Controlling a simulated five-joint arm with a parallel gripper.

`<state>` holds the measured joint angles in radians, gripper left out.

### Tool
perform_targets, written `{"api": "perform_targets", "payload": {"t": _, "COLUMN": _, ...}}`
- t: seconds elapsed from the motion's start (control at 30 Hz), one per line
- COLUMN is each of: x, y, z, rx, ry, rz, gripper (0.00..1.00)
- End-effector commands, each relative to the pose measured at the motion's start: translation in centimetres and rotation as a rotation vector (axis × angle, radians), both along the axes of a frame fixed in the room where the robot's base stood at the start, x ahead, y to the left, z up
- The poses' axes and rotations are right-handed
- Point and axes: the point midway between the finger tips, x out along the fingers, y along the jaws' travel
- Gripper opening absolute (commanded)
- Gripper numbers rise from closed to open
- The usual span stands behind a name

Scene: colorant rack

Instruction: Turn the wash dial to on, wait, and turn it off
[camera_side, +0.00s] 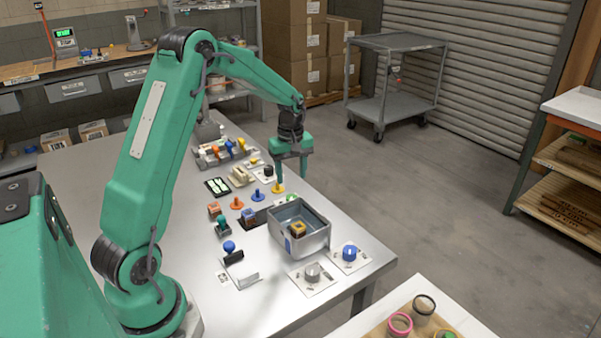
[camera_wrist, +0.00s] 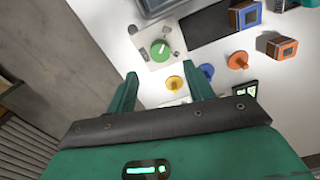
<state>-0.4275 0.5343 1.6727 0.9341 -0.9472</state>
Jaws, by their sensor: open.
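Several dials sit on white plates on the steel table. A green dial (camera_wrist: 160,50) is just beyond my fingertips in the wrist view, roughly in line with the gap between them. In the side view the green dial (camera_side: 291,198) is mostly hidden behind the grey tub. A blue dial (camera_side: 349,253) and a grey dial (camera_side: 312,272) are at the near right table corner. I cannot read which plate is marked wash. My gripper (camera_side: 290,181) is open and empty, pointing down above the table's right edge; its two fingers (camera_wrist: 160,72) are spread apart.
A grey tub (camera_side: 318,238) with a yellow block (camera_side: 298,229) inside stands beside the green dial. Yellow (camera_side: 277,188), blue (camera_side: 257,195) and orange (camera_side: 237,203) pegs stand close by. Small blocks and stamps lie left of the tub. The table's left part is clear.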

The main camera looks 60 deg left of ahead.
Motion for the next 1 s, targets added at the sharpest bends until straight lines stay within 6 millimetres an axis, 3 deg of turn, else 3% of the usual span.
{"api": "perform_targets", "payload": {"t": 0.37, "x": 0.0, "y": 0.0, "z": -0.9, "rx": -0.002, "ry": 0.002, "rz": 0.001, "gripper": 0.52}}
{"api": "perform_targets", "payload": {"t": 1.0, "x": -0.1, "y": 0.0, "z": -7.5, "rx": -0.002, "ry": 0.002, "rz": 0.000, "gripper": 0.52}}
